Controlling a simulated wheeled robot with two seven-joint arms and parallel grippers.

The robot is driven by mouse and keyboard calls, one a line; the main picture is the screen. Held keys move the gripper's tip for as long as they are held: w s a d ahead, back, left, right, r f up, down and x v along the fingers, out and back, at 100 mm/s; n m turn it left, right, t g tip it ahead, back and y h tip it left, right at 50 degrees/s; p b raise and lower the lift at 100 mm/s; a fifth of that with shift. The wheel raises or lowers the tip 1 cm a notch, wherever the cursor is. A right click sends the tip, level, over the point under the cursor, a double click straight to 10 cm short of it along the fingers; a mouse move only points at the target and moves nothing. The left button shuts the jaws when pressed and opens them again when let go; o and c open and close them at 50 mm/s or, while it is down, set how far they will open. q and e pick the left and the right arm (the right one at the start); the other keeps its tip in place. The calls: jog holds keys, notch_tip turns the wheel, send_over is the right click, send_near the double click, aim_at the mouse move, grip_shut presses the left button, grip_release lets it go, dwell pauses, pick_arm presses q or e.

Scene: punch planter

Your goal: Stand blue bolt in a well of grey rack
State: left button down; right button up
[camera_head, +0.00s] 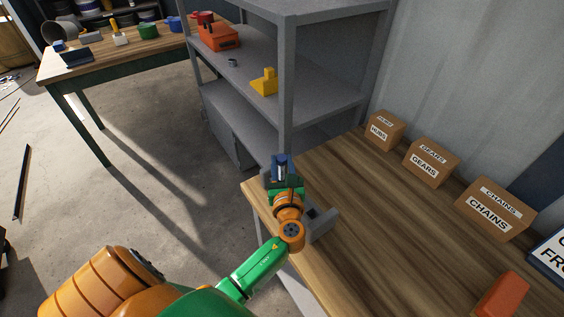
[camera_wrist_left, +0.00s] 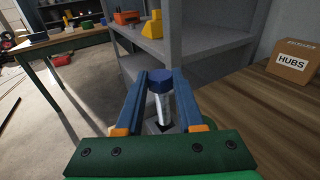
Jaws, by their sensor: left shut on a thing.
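The blue bolt (camera_wrist_left: 160,84) has a blue head and a silver shank. It is upright between the blue fingers of my left gripper (camera_wrist_left: 164,76), which is shut on it. In the head view my left gripper (camera_head: 281,170) is over the near left corner of the wooden table. The grey rack (camera_head: 321,222) is on this table, largely hidden by my wrist, with one dark square well showing. In the left wrist view a small grey part shows below the shank. I cannot tell whether the bolt's lower end is inside a well. My right gripper is not in view.
Cardboard boxes marked hubs (camera_head: 384,131), gears (camera_head: 431,162) and chains (camera_head: 495,208) line the back of the table. An orange-red block (camera_head: 503,295) is at the lower right. A grey shelf unit (camera_head: 287,85) stands just beyond the table. The table's middle is clear.

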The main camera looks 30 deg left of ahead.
pick_arm(q)
jog(key=shift+f+b, duration=0.65)
jog(key=shift+c, duration=2.2)
grip_release()
jog(key=shift+s, duration=0.1)
jog(key=v, duration=0.7)
jog(key=shift+d, duration=0.1)
